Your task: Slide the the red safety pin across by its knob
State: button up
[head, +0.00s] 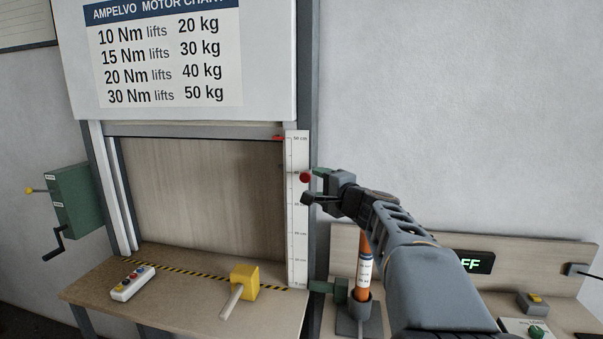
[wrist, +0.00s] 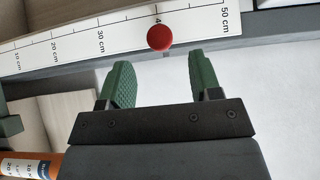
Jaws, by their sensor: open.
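The round red knob (head: 305,177) of the safety pin sits at the right edge of the white centimetre scale, in front of the grey post. It also shows in the wrist view (wrist: 160,38), near the 40 cm mark. The rest of the pin is hidden behind the knob. My gripper (head: 312,185) is open and empty, reaching in from the right. In the wrist view, its green-padded fingers (wrist: 162,74) stand apart, and the knob lies just beyond their tips, roughly midway between them. I see no contact.
A red pointer (head: 278,138) sits near the scale's top. The wooden bench (head: 190,300) holds a yellow block with a handle (head: 243,283) and a button box (head: 132,282). An orange cylinder (head: 364,268) stands below my arm. The wall on the right is clear.

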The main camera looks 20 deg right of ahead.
aim_at(307, 178)
jog(key=w, duration=0.2)
jog(key=w+a+p, duration=0.1)
jog(key=w, duration=0.2)
jog(key=w+p, duration=0.1)
jog(key=w, duration=0.2)
jog(key=shift+w+a, duration=0.2)
jog(key=shift+a, duration=0.15)
jog(key=shift+c, duration=0.3)
